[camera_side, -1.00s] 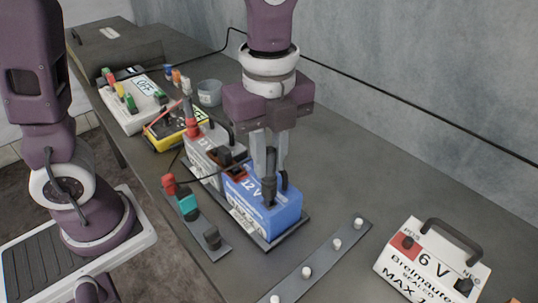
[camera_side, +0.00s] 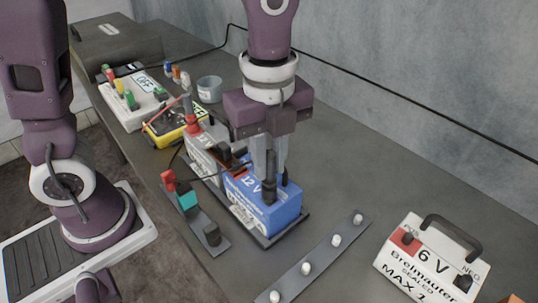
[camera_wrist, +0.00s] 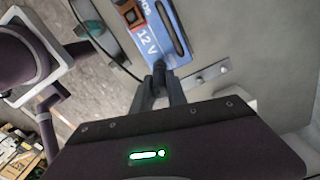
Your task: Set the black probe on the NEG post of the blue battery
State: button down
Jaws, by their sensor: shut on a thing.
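The blue battery (camera_side: 258,207), marked 12 V, stands on a dark tray beside a white battery. My gripper (camera_side: 269,172) is over its front end, fingers pointing down, shut on the black probe (camera_side: 269,188). The probe is upright, its lower end at the battery's top near the front end. I cannot tell whether its tip touches the NEG post, which is hidden behind the probe. In the wrist view, the probe (camera_wrist: 159,70) sits between my fingertips at the end of the blue battery (camera_wrist: 160,30), beyond the 12 V mark. An orange-brown POS part (camera_wrist: 130,14) lies farther along.
A white battery (camera_side: 208,160) with a red probe (camera_side: 190,120) stands behind. The yellow meter (camera_side: 160,130) is at left. A holder with red, teal and black pieces (camera_side: 196,215) and a studded strip (camera_side: 290,280) lie in front.

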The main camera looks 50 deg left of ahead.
jog(key=shift+f, duration=0.65)
jog(key=c, duration=1.2)
grip_release()
jog(key=shift+c, duration=0.2)
notch_tip(320, 180, up, 7)
jog(key=shift+r, duration=0.1)
jog(key=s+a+n+t, duration=0.5)
jog(key=s+a+n, duration=0.6)
jog(key=n, duration=1)
jog(key=shift+a+r+t, duration=0.3)
jog(key=shift+a+r, duration=0.1)
jog(key=shift+a, duration=0.05)
